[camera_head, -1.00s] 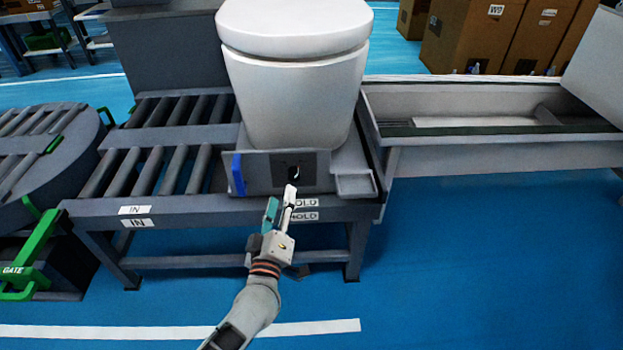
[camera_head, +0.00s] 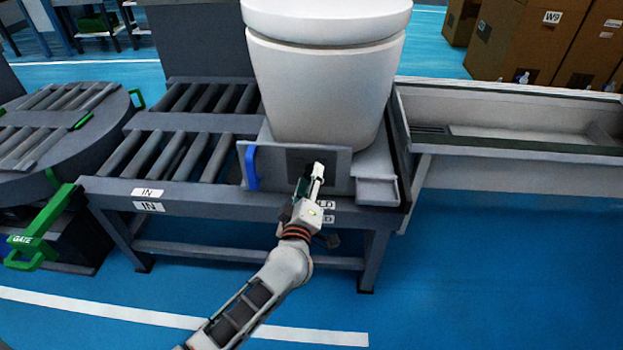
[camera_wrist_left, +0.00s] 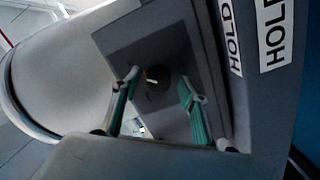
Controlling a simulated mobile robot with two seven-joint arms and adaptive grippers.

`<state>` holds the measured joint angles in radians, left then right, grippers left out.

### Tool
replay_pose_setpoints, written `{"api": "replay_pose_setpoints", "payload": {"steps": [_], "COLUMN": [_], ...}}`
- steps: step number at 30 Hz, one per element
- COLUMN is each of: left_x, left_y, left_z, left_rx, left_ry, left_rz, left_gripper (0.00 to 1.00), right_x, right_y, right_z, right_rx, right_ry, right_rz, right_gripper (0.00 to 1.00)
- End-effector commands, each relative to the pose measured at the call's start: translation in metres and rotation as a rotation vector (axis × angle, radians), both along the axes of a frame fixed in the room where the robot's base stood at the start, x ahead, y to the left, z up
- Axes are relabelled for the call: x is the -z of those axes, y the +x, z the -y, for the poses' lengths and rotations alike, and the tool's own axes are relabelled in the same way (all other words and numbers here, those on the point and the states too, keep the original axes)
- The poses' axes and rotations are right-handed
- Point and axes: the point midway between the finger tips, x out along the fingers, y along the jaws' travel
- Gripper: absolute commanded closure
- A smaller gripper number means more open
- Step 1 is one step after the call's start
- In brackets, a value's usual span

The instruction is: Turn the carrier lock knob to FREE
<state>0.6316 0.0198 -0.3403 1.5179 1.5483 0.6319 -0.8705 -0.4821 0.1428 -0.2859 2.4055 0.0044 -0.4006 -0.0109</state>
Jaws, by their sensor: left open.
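The carrier lock knob (camera_wrist_left: 157,84) is a dark round knob with a small white mark, on a dark panel (camera_wrist_left: 165,45) in the left wrist view. My left gripper (camera_head: 310,179) is open in front of this panel on the carrier's front. In the left wrist view its teal-padded fingers stand apart on either side of the knob; I cannot tell whether they touch it. In the head view the gripper hides the knob. The carrier (camera_head: 276,172) bears a white toilet (camera_head: 322,85). My right gripper is not in view.
A blue handle (camera_head: 251,168) stands upright left of the panel. HOLD labels (camera_wrist_left: 274,35) are on the frame beside it. A roller conveyor (camera_head: 165,155) and a green GATE lever (camera_head: 40,238) lie left; a grey trough (camera_head: 500,160) lies right. The blue floor in front is open.

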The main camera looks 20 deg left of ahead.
Motion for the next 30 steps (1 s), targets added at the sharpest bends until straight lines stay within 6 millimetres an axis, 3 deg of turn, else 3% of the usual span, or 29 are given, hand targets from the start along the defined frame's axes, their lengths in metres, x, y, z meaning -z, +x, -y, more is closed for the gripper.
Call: {"api": "replay_pose_setpoints", "payload": {"steps": [11,15,16,30], "left_x": [-0.0009,-0.0009,-0.0009,-0.0013], "left_y": [0.0061,0.0060,0.0060,0.0059], "left_z": [-0.0012,-0.0012,-0.0012,-0.0010], "left_rx": [0.001,0.001,0.001,0.001], "left_ry": [0.000,0.000,0.000,-0.079], "left_rz": [0.001,0.001,0.001,0.024], "left_gripper": [0.57,0.93,0.95,0.95], "right_x": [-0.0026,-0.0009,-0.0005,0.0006], "right_y": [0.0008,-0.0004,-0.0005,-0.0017], "right_z": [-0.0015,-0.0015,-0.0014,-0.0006], "right_rx": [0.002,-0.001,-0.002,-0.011], "right_ry": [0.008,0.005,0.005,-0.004], "right_rz": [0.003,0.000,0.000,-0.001], "right_gripper": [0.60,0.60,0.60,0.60]}}
